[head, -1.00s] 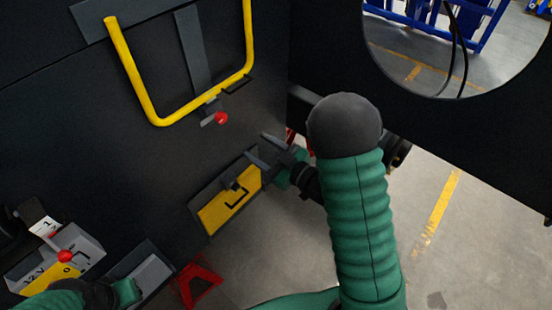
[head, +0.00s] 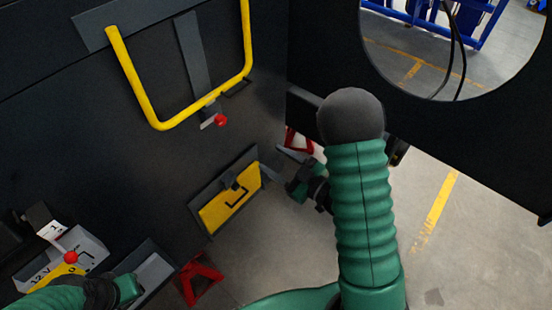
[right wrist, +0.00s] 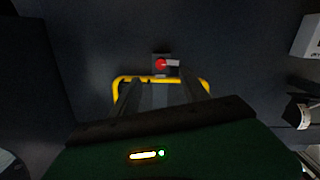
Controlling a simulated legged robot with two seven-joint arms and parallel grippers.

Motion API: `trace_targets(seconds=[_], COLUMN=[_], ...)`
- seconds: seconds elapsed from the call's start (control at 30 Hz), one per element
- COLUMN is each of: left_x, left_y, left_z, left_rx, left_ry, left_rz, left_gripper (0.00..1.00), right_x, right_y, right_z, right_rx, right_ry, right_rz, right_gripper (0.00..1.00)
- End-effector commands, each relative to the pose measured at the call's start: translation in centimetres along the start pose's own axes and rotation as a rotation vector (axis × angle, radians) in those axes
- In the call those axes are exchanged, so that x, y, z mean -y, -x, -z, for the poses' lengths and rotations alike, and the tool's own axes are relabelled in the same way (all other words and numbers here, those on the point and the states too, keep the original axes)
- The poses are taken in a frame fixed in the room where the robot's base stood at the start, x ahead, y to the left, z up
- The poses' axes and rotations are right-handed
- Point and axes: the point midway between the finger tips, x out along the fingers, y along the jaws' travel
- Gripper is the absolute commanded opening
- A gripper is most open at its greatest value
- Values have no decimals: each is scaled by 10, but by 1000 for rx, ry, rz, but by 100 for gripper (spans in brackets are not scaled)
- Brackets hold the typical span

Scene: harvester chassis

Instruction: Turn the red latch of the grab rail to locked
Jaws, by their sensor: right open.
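The yellow grab rail (head: 160,122) is a U-shaped bar on the dark panel, upper left in the head view. Its red latch (head: 221,120) is a red knob on a short grey lever just below the rail's lower bar. My right gripper (head: 279,163) is open and empty, below and right of the latch and apart from it. In the right wrist view, the latch (right wrist: 161,65) lies beyond and between my open fingers (right wrist: 160,86), with the rail (right wrist: 206,86) behind them. My left gripper (head: 128,289) is at the lower left; its fingers are not clear.
A yellow plate (head: 228,205) with a dark bracket sits low on the panel. A 12 V box (head: 90,247) with a red knob is at the lower left. Red stands (head: 200,280) are on the floor. A dark wall with a round opening stands at right.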

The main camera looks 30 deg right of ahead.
Motion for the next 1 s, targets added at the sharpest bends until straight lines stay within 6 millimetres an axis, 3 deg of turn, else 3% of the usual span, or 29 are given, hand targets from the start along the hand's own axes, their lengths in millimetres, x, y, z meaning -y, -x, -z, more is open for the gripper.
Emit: trace_targets(seconds=[0.33, 0.47, 0.57, 0.7, 1.0], left_x=[0, 0, 0, 0, 0], left_y=[-1, 12, 33, 59, 66], left_z=[0, 3, 8, 14, 16], left_rx=[0, 0, 0, 0, 0], left_ry=[0, 0, 0, 0, 0], left_rz=[0, 0, 0, 0, 0], left_gripper=[0, 0, 0, 0, 0], right_x=[0, -2, -4, -4, -3], right_y=[0, 8, 23, 62, 140], right_z=[0, 3, 7, 6, -3], right_rx=[-1, 4, 8, 9, 3], right_ry=[0, -2, -4, -10, -3], right_rz=[-1, -1, -2, -7, -9], right_gripper=[53, 53, 53, 53, 53])
